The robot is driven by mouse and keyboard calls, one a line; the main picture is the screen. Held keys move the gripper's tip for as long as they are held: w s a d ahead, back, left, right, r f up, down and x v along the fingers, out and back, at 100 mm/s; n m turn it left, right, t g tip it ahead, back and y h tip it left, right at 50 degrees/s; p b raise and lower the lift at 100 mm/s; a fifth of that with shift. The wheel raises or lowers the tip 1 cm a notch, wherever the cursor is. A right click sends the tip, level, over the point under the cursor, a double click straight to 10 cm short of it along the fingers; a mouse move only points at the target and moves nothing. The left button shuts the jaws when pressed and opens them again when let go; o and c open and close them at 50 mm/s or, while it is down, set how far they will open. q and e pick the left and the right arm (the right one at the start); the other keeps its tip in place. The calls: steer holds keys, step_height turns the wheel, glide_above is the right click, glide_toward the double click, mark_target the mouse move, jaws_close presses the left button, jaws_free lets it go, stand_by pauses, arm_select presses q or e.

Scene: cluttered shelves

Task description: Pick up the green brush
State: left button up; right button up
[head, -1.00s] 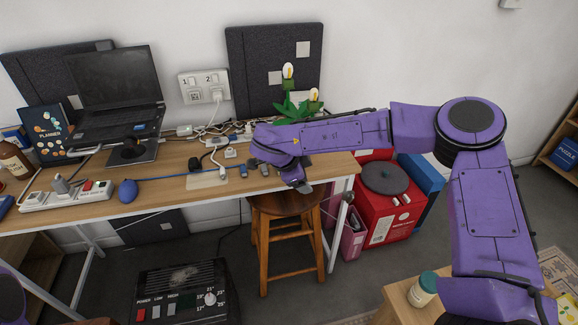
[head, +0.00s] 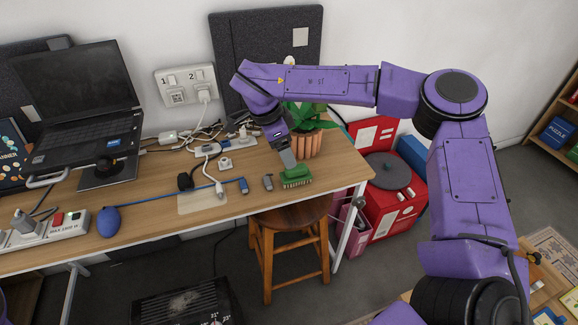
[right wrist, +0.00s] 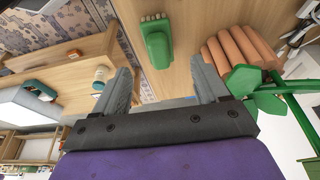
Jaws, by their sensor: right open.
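The green brush (head: 296,177) lies on the wooden desk (head: 225,205) near its right end, beside a plant pot. In the right wrist view the green brush (right wrist: 157,45) lies on the wood beyond the fingertips, a little left of the middle between them. My right gripper (head: 287,160) points down just above and behind the brush in the head view. In the right wrist view my right gripper (right wrist: 162,85) is open, with nothing between its two fingers. My left gripper is not in view.
A terracotta pot (head: 307,143) with a green plant stands close to the brush and gripper. A laptop (head: 80,100) stands at the left. A wooden stool (head: 285,220) is under the desk edge.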

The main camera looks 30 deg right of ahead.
mark_target(300, 167)
steer(key=x, duration=0.6)
steer(key=d+x, duration=0.1)
steer(key=x, duration=0.2)
steer(key=shift+s+d+f, duration=0.15)
steer(key=shift+s+f, duration=0.05)
steer(key=shift+s, duration=0.05)
steer(key=c, duration=1.2)
steer(key=shift+r, duration=0.15)
steer(key=shift+w+r, duration=0.1)
steer(key=shift+r, duration=0.2)
step_height(300, 167, up, 3)
steer(key=shift+r, duration=0.1)
steer(key=s+a+r, duration=0.6)
steer(key=s, duration=0.1)
steer(key=s+a+r, duration=0.3)
steer(key=shift+s+a, duration=0.2)
steer(key=shift+s, duration=0.15)
